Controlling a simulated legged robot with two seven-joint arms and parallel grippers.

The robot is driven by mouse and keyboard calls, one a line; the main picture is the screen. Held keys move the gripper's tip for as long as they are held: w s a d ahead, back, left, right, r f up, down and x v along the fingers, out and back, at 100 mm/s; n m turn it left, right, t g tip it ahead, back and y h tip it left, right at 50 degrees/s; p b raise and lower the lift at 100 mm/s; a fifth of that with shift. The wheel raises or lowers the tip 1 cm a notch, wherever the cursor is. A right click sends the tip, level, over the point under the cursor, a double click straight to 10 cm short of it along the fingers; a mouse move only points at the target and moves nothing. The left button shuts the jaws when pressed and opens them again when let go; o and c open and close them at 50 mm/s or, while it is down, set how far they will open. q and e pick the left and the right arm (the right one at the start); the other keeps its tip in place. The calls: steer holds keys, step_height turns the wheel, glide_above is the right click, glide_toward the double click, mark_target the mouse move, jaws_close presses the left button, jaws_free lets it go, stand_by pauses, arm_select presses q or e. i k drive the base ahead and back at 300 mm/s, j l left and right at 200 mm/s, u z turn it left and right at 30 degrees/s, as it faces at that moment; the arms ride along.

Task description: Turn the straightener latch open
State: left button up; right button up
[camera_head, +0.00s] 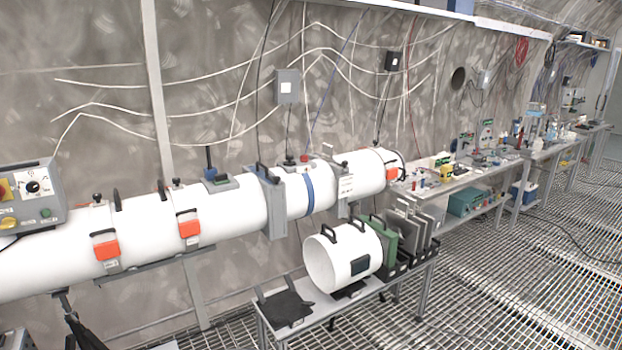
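A long white tube (235,214) runs along the wall from the left edge to the middle of the view. Orange latches sit on its front side: one at the left (106,250), one right of it (189,229), and one near the tube's far end (392,174). The two near latches lie against the tube, each with a dark wire loop above its orange handle. I cannot tell which one is the straightener latch. Neither of my grippers can be made out in this view.
A control box (30,198) stands at the left edge. A low cart (313,318) below the tube holds a short white cylinder (328,258) with black handles and several upright panels (408,225). Workbenches (465,184) line the wall behind.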

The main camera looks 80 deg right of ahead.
mark_target(275, 179)
steer(key=z, duration=2.5)
